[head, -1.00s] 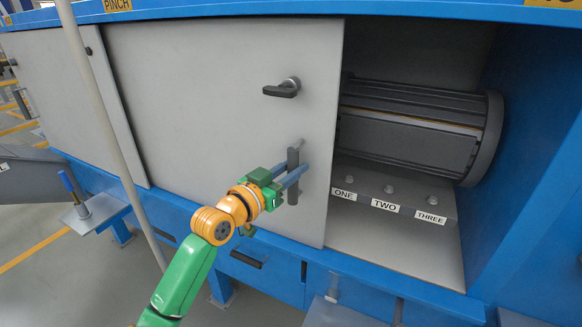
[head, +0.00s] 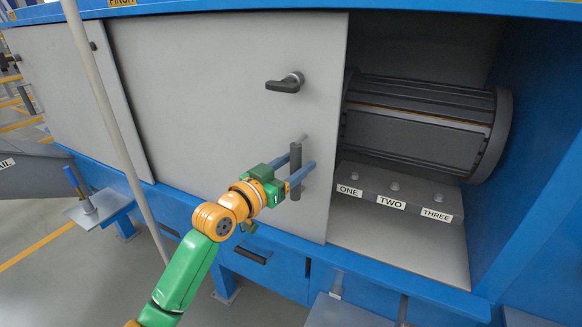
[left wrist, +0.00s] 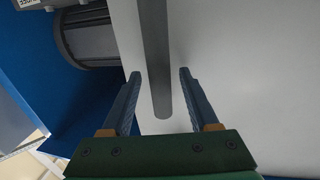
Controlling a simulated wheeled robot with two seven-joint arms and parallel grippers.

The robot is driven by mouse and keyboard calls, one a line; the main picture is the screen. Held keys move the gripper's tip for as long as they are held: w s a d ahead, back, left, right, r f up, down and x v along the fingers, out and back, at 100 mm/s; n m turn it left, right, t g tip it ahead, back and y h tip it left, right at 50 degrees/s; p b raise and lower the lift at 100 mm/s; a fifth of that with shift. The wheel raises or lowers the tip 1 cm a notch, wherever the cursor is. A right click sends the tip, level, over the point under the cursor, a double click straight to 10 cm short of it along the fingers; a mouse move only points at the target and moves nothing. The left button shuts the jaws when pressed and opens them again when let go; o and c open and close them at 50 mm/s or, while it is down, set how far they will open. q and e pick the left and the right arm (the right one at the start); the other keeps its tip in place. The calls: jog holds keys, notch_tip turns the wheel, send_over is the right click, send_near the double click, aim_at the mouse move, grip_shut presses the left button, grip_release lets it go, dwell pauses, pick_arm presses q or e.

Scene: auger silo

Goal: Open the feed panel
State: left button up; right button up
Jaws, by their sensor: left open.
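The feed panel (head: 200,100) is a large light-grey sliding door on the blue machine, standing partly open with a gap at its right. A dark vertical bar handle (head: 296,172) is mounted near its lower right edge. A black lever latch (head: 286,84) sits above the handle. My left gripper (head: 304,160) is open, its blue fingers on either side of the bar handle. In the left wrist view the grey bar (left wrist: 155,60) runs between the two spread fingers (left wrist: 158,75), with gaps on both sides. My right gripper is not in view.
Inside the opening are a dark ribbed drum (head: 425,125) and a ledge (head: 400,195) with knobs labelled ONE, TWO and THREE. A thin grey pole (head: 110,120) crosses in front of the panels at left. A small shelf with a blue-handled lever (head: 85,200) stands at far left.

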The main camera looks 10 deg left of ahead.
pick_arm(q)
jog(key=b+v, duration=0.1)
jog(key=v, duration=0.5)
jog(key=shift+s+a, duration=0.25)
jog(key=shift+s, duration=0.1)
jog(key=w+a+f+n+g+y, duration=0.1)
jog(key=a+f+n+y, duration=0.1)
jog(key=f, duration=0.7)
jog(key=w+a+f+n+g+y, duration=0.1)
jog(key=a+f+n+y, duration=0.15)
jog(key=f, duration=0.75)
jog(key=s+a+f+g+y, duration=0.1)
jog(key=s+a+f+g, duration=0.15)
jog(key=f, duration=0.55)
jog(key=s+a+f+g+y, duration=0.1)
jog(key=s+f, duration=0.2)
jog(key=f, duration=0.5)
jog(key=s+a+f+g+y, duration=0.15)
jog(key=s+f+g, duration=0.35)
jog(key=s+f, duration=1.4)
jog(key=s+f+g, duration=0.2)
jog(key=s, duration=0.8)
jog(key=s+d+f+m+g, duration=0.1)
jog(key=s+f+g, duration=0.1)
jog(key=s, duration=0.9)
jog(key=shift+f+y, duration=0.4)
jog(key=shift+f, duration=0.05)
jog(key=shift+d, duration=0.1)
